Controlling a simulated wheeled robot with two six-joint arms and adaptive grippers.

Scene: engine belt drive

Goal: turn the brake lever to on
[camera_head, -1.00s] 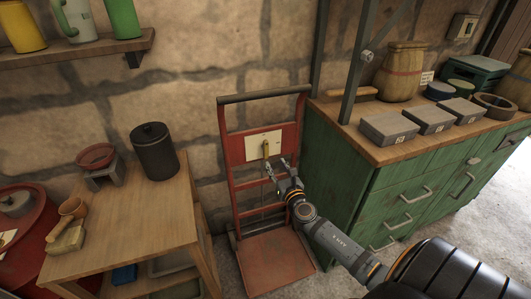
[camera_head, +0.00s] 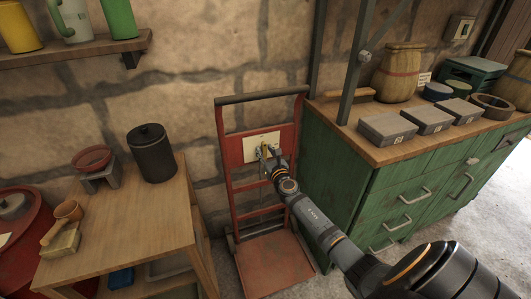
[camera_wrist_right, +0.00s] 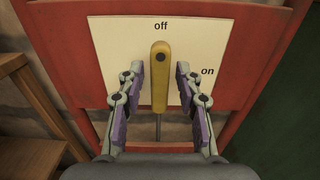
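The brake lever (camera_wrist_right: 159,78) is a yellow handle on a cream plate (camera_wrist_right: 112,40) marked "off" at the top and "on" to the right. In the right wrist view it stands upright, its upper end at "off". The plate is fixed to the red hand truck (camera_head: 229,150), where it also shows in the head view (camera_head: 252,142). My right gripper (camera_wrist_right: 159,80) is open, with one finger on each side of the lever and a gap on both sides. In the head view the right gripper (camera_head: 268,158) partly covers the lever. My left gripper is not in view.
A wooden table (camera_head: 115,215) with a dark canister (camera_head: 151,153) stands to the left. A green cabinet (camera_head: 345,190) with grey blocks on its top is close on the right. A stone wall is behind the hand truck.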

